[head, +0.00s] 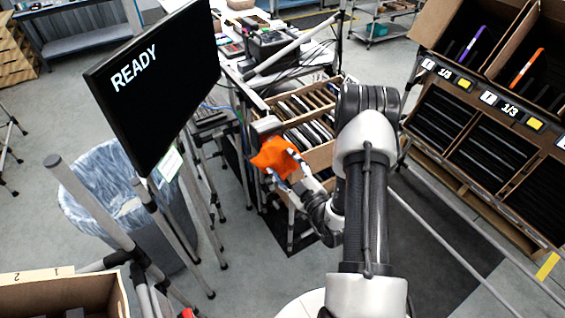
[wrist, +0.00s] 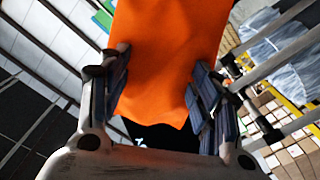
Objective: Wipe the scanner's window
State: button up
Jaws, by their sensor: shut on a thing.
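My gripper (head: 287,170) is shut on an orange cloth (head: 274,156). In the wrist view the cloth (wrist: 168,50) hangs broad and creased between the two dark finger pads of my gripper (wrist: 158,85). A small grey rounded housing (head: 266,124), which looks like the scanner, is just above and behind the cloth in the head view. Its window is not visible. I cannot tell whether the cloth touches the housing.
A black screen reading READY (head: 155,80) stands on the left, above a bin with a clear liner (head: 95,195). Cartons of dark upright items (head: 305,105) sit behind the cloth. A rack of tilted cartons (head: 490,150) fills the right. An open carton (head: 60,296) is at lower left.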

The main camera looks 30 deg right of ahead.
aim_at(265, 141)
dwell(0.4)
jog(key=shift+w+a, duration=0.15)
jog(key=shift+w, duration=3.1)
jog(key=shift+w, duration=1.1)
jog(key=shift+d, duration=1.9)
jog(key=shift+w+d, duration=0.1)
jog(key=shift+a+r, duration=0.1)
jog(key=shift+a, duration=2)
